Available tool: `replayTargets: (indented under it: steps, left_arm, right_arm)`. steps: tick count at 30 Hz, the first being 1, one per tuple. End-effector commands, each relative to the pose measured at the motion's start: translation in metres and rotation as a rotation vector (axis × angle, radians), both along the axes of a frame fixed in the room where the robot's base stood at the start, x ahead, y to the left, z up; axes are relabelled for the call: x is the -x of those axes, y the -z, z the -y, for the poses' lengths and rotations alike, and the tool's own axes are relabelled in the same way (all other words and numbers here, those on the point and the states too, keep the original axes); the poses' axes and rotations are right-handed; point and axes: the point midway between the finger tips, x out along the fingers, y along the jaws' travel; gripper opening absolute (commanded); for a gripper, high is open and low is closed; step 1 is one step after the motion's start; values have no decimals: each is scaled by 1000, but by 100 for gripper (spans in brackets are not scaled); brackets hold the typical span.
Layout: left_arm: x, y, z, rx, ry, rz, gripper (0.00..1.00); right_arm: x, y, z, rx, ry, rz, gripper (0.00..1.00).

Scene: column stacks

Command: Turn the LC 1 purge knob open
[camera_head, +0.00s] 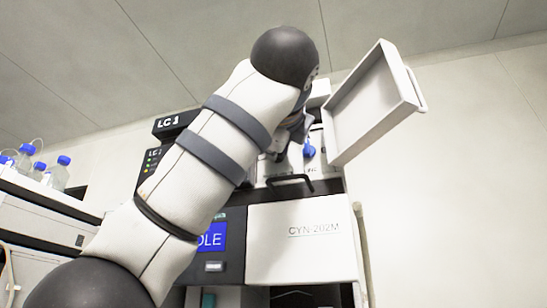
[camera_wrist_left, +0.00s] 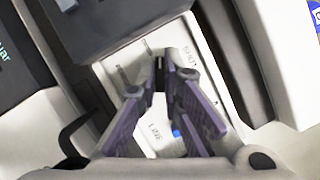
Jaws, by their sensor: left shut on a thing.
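The LC 1 stack carries an "LC 1" sign (camera_head: 174,122) at its top left in the head view. My left gripper (camera_head: 288,138) reaches into the opened upper module there, largely hidden behind my own arm. In the left wrist view the left gripper's fingertips (camera_wrist_left: 160,84) are closed together on a small part at a pale panel (camera_wrist_left: 128,72) with printed labels. The purge knob itself is mostly hidden by the fingertips, and its angle cannot be read. A blue part (camera_head: 309,150) shows just right of the gripper; a blue spot (camera_wrist_left: 177,134) also shows between the fingers. My right gripper is in neither view.
A white door (camera_head: 365,110) stands open to the right of the gripper. A black handle (camera_head: 290,184) sticks out below it. The white CYN-202M module (camera_head: 305,245) is underneath. Blue-capped bottles (camera_head: 58,174) stand at far left. The right side is clear wall.

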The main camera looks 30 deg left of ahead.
Motion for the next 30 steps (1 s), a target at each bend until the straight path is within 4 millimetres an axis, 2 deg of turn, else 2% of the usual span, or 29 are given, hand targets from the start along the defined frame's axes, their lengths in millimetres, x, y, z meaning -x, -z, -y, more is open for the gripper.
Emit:
replayTargets:
  steps: [15, 30]
  left_arm:
    - [2, -5, 0, 369, 0, 98, 0]
    - [2, -5, 0, 475, 2, 123, 0]
  right_arm:
    - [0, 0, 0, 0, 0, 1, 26]
    - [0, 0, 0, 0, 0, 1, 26]
